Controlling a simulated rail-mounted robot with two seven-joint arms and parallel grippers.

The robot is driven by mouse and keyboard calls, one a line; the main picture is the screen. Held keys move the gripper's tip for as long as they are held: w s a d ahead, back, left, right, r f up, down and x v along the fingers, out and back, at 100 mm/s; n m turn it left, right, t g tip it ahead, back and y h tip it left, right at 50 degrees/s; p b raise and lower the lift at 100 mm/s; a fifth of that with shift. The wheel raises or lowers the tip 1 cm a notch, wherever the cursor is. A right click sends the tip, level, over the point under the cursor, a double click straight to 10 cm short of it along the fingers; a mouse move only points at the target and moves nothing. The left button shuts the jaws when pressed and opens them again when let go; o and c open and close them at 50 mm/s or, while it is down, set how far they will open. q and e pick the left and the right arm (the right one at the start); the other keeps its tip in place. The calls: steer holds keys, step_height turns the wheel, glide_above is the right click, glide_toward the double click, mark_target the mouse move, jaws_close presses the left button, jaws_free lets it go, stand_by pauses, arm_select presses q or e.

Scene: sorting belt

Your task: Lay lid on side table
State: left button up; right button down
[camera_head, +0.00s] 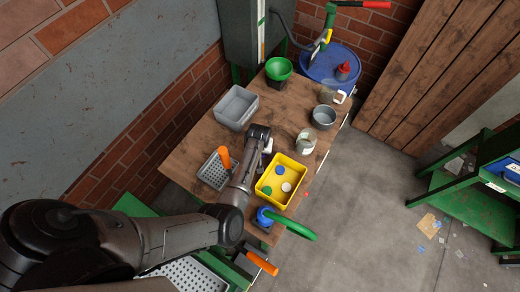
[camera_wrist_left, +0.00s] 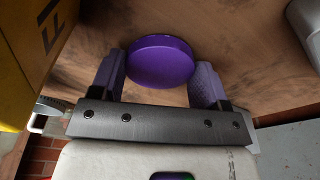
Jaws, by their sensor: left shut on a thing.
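A round purple lid (camera_wrist_left: 161,61) sits between the two fingers of my left gripper (camera_wrist_left: 160,80) in the left wrist view. The gripper is shut on the lid, with wood close behind it. I cannot tell whether the lid touches the wood. In the head view my left gripper (camera_head: 266,150) is over the middle of the wooden table (camera_head: 190,150), just behind the yellow bin, and the lid is mostly hidden by my arm. My right gripper is not in view.
A grey bin (camera_head: 237,107), a grey perforated basket (camera_head: 213,172), a green bowl (camera_head: 278,68), a glass jar (camera_head: 306,141) and a grey pot (camera_head: 323,117) stand on the table. Bare wood lies between the grey bin and the jar.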

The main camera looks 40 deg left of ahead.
arm_select(q)
steer(key=shift+f, duration=0.2)
steer(key=o, duration=0.9)
steer(key=shift+r, duration=0.15)
steer(key=shift+r, duration=0.15)
steer(key=shift+s+r+p, duration=0.1)
steer(key=shift+r+p, duration=0.75)
steer(key=shift+p, duration=0.2)
steer(key=r+p, duration=0.3)
steer(key=p, duration=0.1)
steer(key=s+r+p, duration=0.1)
steer(key=r+p, duration=0.2)
steer(key=p, duration=0.1)
steer(key=d+r+p, duration=0.1)
steer(key=r+p, duration=0.3)
steer(key=shift+s, duration=0.15)
